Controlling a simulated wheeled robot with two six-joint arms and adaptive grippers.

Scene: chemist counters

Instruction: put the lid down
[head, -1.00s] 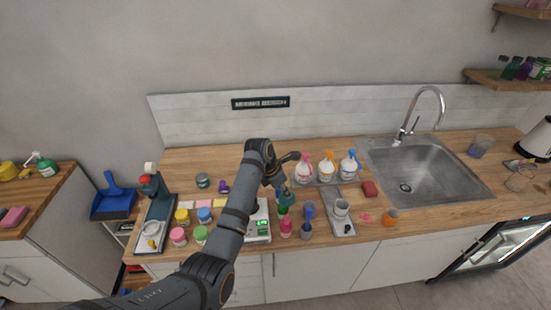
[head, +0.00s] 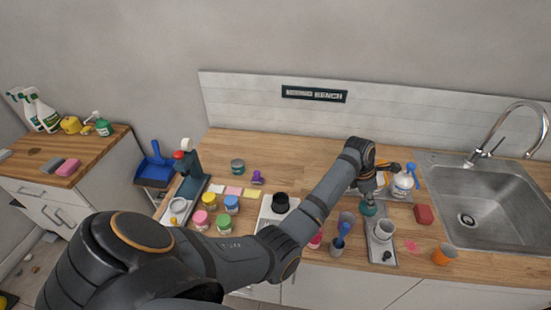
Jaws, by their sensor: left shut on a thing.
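My left gripper (head: 370,198) is shut on a small teal-green thing that looks like the lid (head: 369,210). Whether the lid touches the counter cannot be told. A dark round jar or opening (head: 280,201) shows on the white scale (head: 268,214), left of my forearm. My left arm covers part of the counter in front of the scale. My right gripper is not in view.
The wooden counter (head: 300,155) is clear toward the back wall. The sink (head: 480,205) is at right.

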